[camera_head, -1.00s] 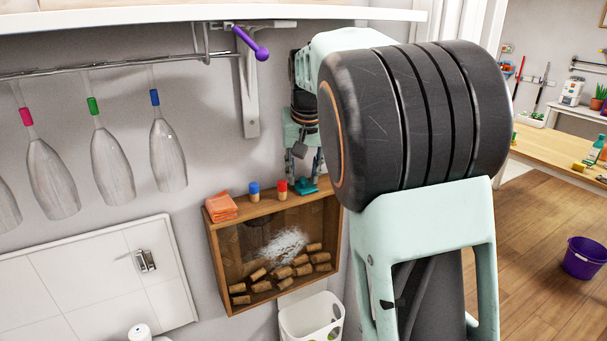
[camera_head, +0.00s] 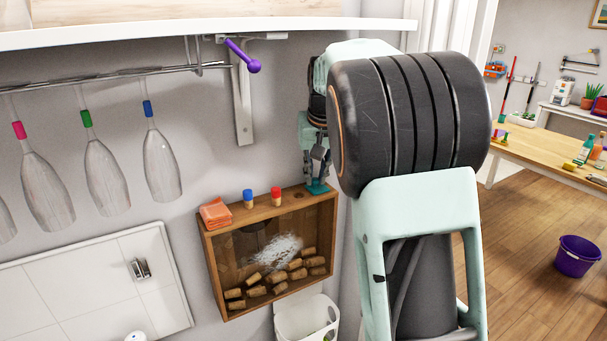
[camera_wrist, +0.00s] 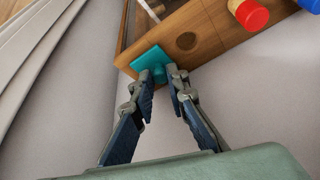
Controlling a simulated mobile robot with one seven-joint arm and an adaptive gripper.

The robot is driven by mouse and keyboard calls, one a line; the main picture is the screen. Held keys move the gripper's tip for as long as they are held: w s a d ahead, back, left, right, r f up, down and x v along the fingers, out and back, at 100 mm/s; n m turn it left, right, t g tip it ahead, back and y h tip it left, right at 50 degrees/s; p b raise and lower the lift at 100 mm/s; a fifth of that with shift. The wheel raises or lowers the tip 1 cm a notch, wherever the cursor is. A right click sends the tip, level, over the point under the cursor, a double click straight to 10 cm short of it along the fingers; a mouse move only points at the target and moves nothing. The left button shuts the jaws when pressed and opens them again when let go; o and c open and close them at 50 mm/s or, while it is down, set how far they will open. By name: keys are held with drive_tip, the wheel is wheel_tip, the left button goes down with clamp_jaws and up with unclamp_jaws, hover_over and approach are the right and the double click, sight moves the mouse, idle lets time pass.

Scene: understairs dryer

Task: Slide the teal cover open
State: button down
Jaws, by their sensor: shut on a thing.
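The teal cover (camera_head: 317,188) lies at the right end of the top of a wooden box (camera_head: 232,222) on the wall. In the wrist view the teal cover (camera_wrist: 148,60) is a flat square plate with a small knob. My gripper (camera_wrist: 161,76) is shut on that knob, with one finger on each side; it also shows in the head view (camera_head: 316,178). A round dark opening (camera_wrist: 186,41) in the box top lies uncovered beside the plate.
Corks (camera_head: 256,291) show behind the box front.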

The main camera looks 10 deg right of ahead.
sight(318, 192)
drive_tip(key=shift+w+d, duration=0.15)
drive_tip(key=shift+d, duration=0.1)
drive_tip(key=c, duration=1.8)
unclamp_jaws()
drive_tip(key=shift+c, duration=0.2)
drive_tip(key=shift+r, duration=0.25)
drive_tip(key=v, duration=0.3)
drive_tip(key=shift+f, duration=0.1)
drive_tip(key=s, duration=1.2)
drive_tip(key=shift+a, duration=0.5)
